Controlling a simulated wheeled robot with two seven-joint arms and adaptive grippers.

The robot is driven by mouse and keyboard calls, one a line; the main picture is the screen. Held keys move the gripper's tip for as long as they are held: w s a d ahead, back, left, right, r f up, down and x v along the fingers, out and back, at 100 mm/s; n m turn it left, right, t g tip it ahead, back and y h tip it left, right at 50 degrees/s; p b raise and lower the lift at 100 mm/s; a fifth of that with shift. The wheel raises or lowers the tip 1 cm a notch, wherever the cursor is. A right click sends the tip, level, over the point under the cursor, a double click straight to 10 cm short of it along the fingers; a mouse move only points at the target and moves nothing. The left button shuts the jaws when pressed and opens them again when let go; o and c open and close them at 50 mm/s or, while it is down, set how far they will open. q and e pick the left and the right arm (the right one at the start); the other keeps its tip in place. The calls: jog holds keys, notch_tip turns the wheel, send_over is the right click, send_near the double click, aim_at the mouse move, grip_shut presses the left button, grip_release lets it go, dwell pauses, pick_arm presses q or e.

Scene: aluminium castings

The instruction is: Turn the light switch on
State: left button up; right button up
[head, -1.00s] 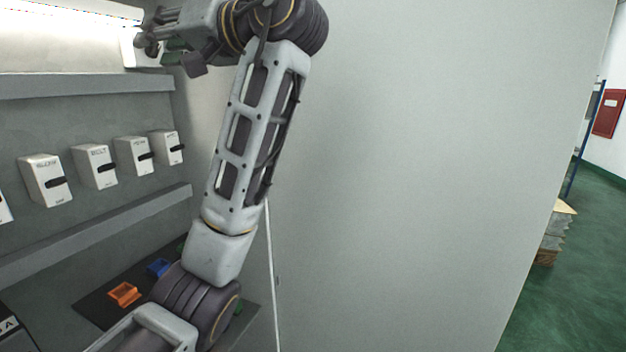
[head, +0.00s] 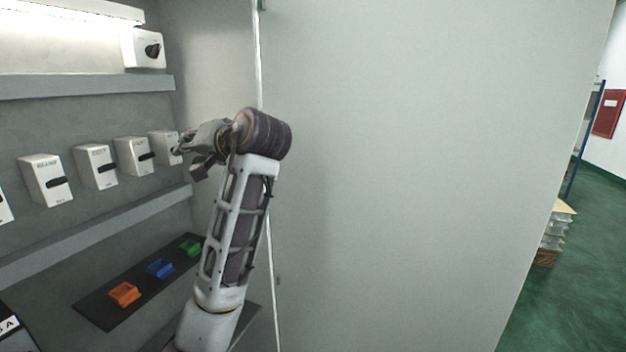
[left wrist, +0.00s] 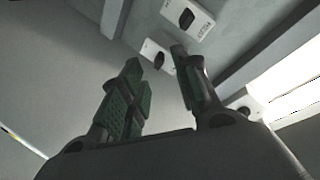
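The light switch (head: 145,48) is a white box with a dark knob, on the back wall at upper left, just below a lit strip lamp (head: 60,32). Its knob looks turned at a slant, unlike the level handles below. In the left wrist view the switch (left wrist: 246,105) is at the right, beside the bright lamp (left wrist: 300,92). My left gripper (head: 185,160) is below the switch and apart from it, in front of the rightmost lower switch box (head: 163,146), partly hiding it. In the left wrist view its fingers (left wrist: 157,68) are apart with nothing between them.
Several white switch boxes (head: 95,166) with black handles line the wall between two grey ledges (head: 85,86). Orange (head: 124,293), blue (head: 160,268) and green (head: 190,248) holders sit on a black strip below. A large grey panel (head: 420,170) fills the middle.

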pick_arm(q)
jog(key=s+a+f+m+g+h, duration=0.1)
jog(key=s+f+m+h, duration=0.15)
jog(key=f, duration=1.45)
jog(key=s+f+m+h, duration=0.1)
jog(key=f+h, duration=0.3)
jog(key=f, duration=1.3)
jog(key=s+d+f+m+g+h, duration=0.1)
jog(key=s+d+f+g+h, duration=0.15)
jog(key=s+f, duration=0.95)
jog(key=s+d+f+g+h, duration=0.25)
jog(key=s+f, duration=0.65)
jog(key=s, duration=0.5)
notch_tip(320, 180, down, 34)
jog(key=s+a+r+g, duration=0.1)
jog(key=s, duration=0.2)
jog(key=s+a+f, duration=0.2)
jog(key=s+f, duration=0.8)
jog(key=s, duration=0.1)
jog(key=s+a+f+g, duration=0.1)
jog(key=s+a+f, duration=0.1)
jog(key=s+f, duration=0.8)
jog(key=shift+s+f+h, duration=0.15)
jog(key=shift+s+h, duration=0.2)
jog(key=shift+s, duration=0.15)
jog(key=shift+m, duration=0.25)
